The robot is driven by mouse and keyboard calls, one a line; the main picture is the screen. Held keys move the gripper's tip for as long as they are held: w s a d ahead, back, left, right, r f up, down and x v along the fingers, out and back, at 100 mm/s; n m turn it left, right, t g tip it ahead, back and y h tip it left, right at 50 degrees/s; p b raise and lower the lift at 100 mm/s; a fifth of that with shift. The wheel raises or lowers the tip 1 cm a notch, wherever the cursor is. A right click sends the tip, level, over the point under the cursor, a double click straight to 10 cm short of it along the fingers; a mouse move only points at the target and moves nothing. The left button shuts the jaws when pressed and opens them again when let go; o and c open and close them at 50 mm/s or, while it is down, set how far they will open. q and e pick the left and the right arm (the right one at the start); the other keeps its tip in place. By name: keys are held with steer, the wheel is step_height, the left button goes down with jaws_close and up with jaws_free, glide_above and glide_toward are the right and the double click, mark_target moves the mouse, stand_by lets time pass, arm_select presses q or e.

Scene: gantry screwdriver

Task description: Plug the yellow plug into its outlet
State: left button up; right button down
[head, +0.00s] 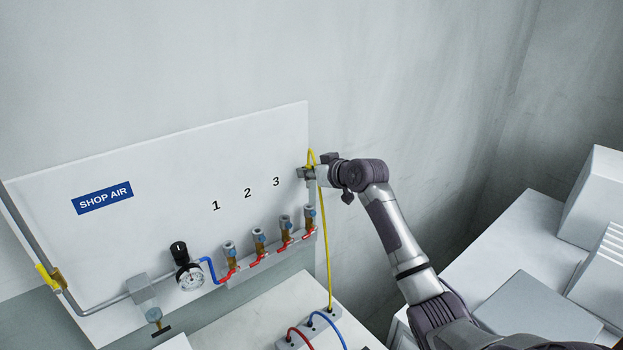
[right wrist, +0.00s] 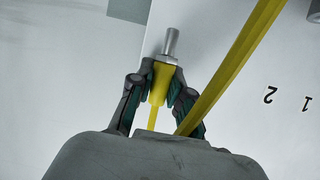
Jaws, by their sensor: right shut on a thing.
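My right gripper (head: 306,173) is at the right edge of the white panel, above the rightmost outlet. In the right wrist view the gripper (right wrist: 160,84) is shut on the yellow plug (right wrist: 159,82), a yellow body with a silver metal tip pointing away from the gripper. The plug is hidden by the gripper in the head view. Its yellow hose (head: 325,230) loops over the gripper and hangs to the bench; it also crosses the right wrist view (right wrist: 232,68). Several outlets with grey-blue tops and red levers line the panel's lower edge, including the rightmost outlet (head: 310,212). The plug looks apart from them.
The white panel (head: 160,190) carries a "SHOP AIR" label, numbers 1 to 3, and a gauge (head: 190,277). White boxes (head: 535,310) stand at the right.

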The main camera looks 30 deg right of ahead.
mark_target(302, 197)
steer(key=shift+f+b, duration=2.2)
steer(key=shift+f, duration=0.45)
steer(key=shift+p, duration=0.6)
steer(key=shift+f, duration=0.1)
stand_by(0.3)
steer(key=shift+f+b, duration=0.9)
steer(key=shift+f, duration=0.6)
steer(key=c, duration=1)
jaws_free()
